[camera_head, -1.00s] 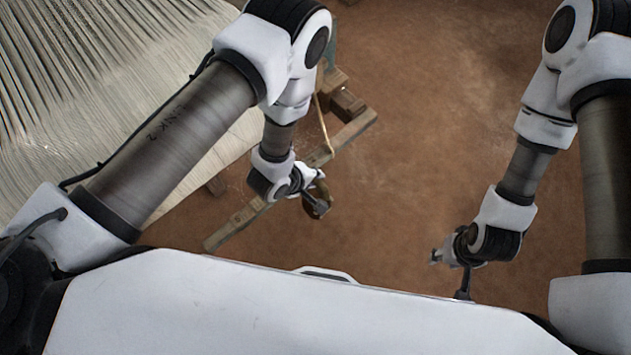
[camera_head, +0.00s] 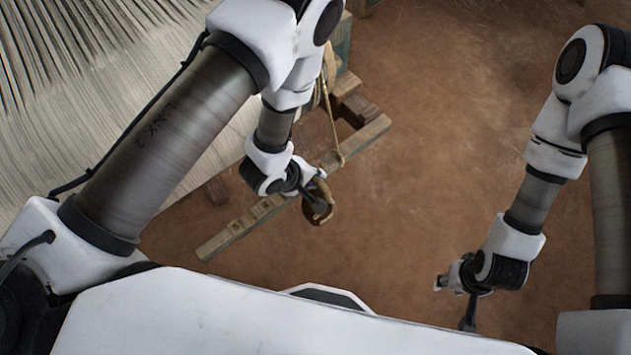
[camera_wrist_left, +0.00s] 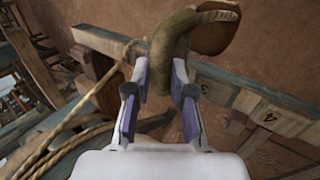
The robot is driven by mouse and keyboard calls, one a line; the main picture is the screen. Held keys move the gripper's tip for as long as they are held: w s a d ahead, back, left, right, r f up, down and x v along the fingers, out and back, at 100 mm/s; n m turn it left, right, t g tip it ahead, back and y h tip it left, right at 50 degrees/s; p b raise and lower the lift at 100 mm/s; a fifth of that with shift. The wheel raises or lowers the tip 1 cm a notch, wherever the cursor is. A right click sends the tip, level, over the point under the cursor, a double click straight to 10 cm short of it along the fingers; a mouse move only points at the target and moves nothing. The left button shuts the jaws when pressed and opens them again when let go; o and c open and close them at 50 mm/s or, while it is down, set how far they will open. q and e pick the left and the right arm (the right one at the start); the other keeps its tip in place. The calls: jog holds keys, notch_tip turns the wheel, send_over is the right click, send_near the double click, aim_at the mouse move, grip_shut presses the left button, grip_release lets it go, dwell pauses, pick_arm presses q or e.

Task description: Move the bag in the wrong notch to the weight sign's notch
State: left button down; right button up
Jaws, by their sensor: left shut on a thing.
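My left gripper (camera_head: 310,192) is shut on the bag (camera_head: 321,212), a brown pouch with an olive, rope-like neck. In the left wrist view the neck passes between my left fingers (camera_wrist_left: 158,88), and the brown body of the bag (camera_wrist_left: 212,38) shows at the top. The bag is beside the notched wooden beam (camera_head: 222,240), on its near right side in the head view; whether they touch I cannot tell. Blocks on the beam (camera_wrist_left: 222,92) carry marks like "3" and "4". I cannot make out the weight sign. My right gripper (camera_head: 455,300) is open and empty.
The loom's pale warp threads (camera_head: 90,75) fill the upper left. A tan cord (camera_head: 331,118) runs down to the beam, and it also crosses the left wrist view (camera_wrist_left: 85,98). Wooden blocks (camera_head: 355,108) stand behind the beam. Bare brown floor (camera_head: 440,130) lies to the right.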

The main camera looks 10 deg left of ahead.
pick_arm(q)
jog(key=shift+w+a+f+b, duration=0.15)
jog(key=shift+a+f+b, duration=0.05)
jog(key=shift+b, duration=0.45)
jog(key=shift+w+a+r+b, duration=0.1)
jog(key=shift+w+a+b, duration=0.7)
jog(key=shift+a, duration=0.2)
jog(key=shift+w+a+r+b, duration=0.1)
jog(key=shift+w+a+b, duration=0.65)
jog(key=shift+a, duration=0.25)
jog(key=shift+f+b, duration=0.35)
jog(key=shift+f, duration=0.8)
jog(key=shift+s+f, duration=0.1)
jog(key=shift+f, duration=0.2)
jog(key=c, duration=0.9)
grip_release()
